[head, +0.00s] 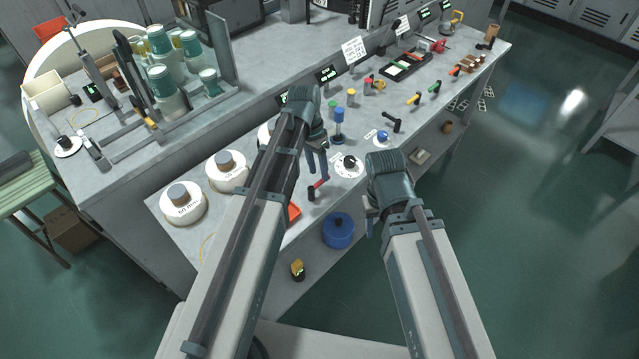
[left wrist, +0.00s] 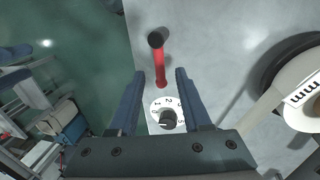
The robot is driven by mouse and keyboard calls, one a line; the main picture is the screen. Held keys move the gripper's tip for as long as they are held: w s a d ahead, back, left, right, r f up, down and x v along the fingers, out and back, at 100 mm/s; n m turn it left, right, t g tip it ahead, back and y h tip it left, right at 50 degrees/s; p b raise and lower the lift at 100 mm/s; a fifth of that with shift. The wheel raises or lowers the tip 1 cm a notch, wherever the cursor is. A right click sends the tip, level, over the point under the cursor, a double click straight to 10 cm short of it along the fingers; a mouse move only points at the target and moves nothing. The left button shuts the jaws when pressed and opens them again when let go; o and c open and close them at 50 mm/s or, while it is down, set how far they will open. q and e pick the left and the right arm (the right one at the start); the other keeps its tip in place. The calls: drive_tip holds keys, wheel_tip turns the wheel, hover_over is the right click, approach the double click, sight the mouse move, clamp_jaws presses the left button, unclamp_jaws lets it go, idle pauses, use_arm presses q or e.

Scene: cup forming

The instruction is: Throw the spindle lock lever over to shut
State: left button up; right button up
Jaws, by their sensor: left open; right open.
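A red lever (head: 320,184) with a black knob (head: 311,193) is at the front edge of the grey bench, and I take it for the spindle lock lever; no label on it is readable. My left gripper (head: 317,172) is open just above it, pointing down. In the left wrist view the red lever (left wrist: 160,68) shows between the two fingertips, with its black knob (left wrist: 156,40) beyond them; contact cannot be told. My right gripper (head: 369,213) is open and empty, off the bench's front edge, its fingers partly hidden by its wrist.
A numbered white dial (head: 348,166) with a black knob is right of the lever. A blue post (head: 338,126) and a black lever (head: 393,121) stand farther back. Two white round units (head: 184,206) (head: 227,171) are at left. A blue drum (head: 338,231) is on the lower shelf.

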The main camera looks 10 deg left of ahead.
use_arm(q)
drive_tip(key=f, duration=0.1)
drive_tip(key=f+b, duration=0.1)
drive_tip(key=shift+s+d+f+b, duration=0.15)
drive_tip(key=shift+d+f+b, duration=0.05)
drive_tip(key=shift+f+b, duration=0.1)
use_arm(e)
wheel_tip(320, 180, down, 3)
drive_tip(key=shift+r, duration=0.2)
use_arm(q)
drive_tip(key=shift+r, duration=0.1)
clamp_jaws()
idle(0.8)
